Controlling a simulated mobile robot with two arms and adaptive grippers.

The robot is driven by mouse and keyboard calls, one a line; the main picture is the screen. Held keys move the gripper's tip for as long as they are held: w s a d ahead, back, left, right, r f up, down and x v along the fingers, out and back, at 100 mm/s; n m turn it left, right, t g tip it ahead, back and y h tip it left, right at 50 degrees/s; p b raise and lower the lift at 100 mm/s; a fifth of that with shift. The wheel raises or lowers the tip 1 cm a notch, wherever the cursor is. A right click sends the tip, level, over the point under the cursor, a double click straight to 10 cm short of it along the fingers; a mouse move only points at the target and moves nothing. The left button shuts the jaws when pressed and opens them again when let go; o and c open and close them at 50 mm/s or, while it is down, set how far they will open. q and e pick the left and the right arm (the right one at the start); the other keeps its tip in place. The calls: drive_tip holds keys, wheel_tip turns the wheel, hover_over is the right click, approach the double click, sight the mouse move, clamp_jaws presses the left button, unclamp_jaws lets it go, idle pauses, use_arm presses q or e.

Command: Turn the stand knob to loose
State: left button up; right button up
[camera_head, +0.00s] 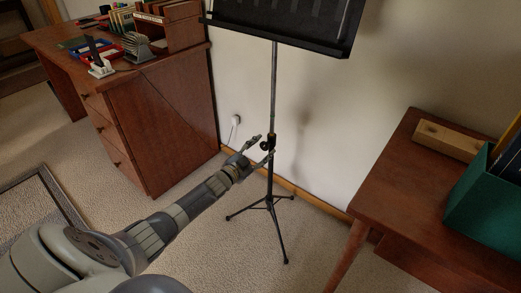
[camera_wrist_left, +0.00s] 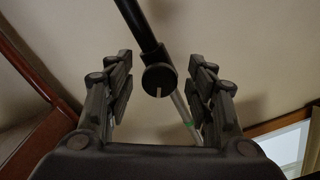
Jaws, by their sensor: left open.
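The black music stand (camera_head: 272,165) stands upright on a tripod base in front of the wall, with its desk at the top of the head view. Its small dark knob (camera_head: 265,146) sits on the pole, at the height of my left gripper. In the left wrist view the round black knob (camera_wrist_left: 159,79) faces me with a pale line pointing down and lies between the fingers. A green mark (camera_wrist_left: 191,125) shows on the silver tube below. My left gripper (camera_head: 264,146) is open; its fingers (camera_wrist_left: 163,82) flank the knob without visible contact. My right gripper is not in view.
A wooden desk (camera_head: 165,120) with boxes and stationery stands on the left. A wooden table (camera_head: 400,190) with a green box (camera_head: 480,215) and a wooden block (camera_head: 450,139) stands on the right. Carpet around the stand's feet is clear.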

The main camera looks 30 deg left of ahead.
use_arm(q)
drive_tip(key=s, duration=1.2)
drive_tip(key=shift+a, duration=0.45)
